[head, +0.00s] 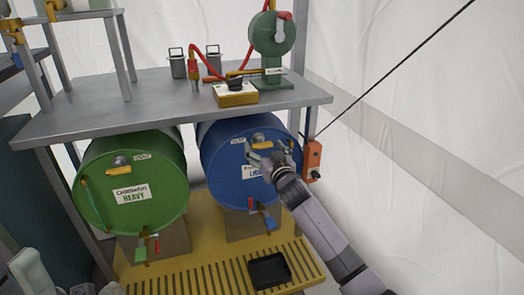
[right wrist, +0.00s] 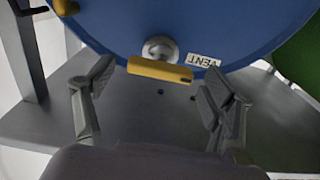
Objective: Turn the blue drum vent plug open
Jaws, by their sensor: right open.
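The blue drum (head: 222,165) lies on its side under the grey table, its round end facing me. Its vent plug (head: 257,137) is a metal knob with a yellow bar handle near the top of that end. In the right wrist view the yellow handle (right wrist: 160,70) lies nearly level, beside an upside-down VENT label (right wrist: 203,60). My right gripper (head: 268,158) is at the drum's face, by the plug. In the right wrist view its open fingers (right wrist: 155,95) stand either side of the handle, apart from it.
A green drum (head: 105,185) marked HEAVY lies to the left. The table (head: 150,97) above holds a green pump (head: 272,45) and a yellow box (head: 236,94). An orange box (head: 312,158) hangs right of the blue drum. A black tray (head: 269,271) sits on the yellow slatted platform (head: 200,280).

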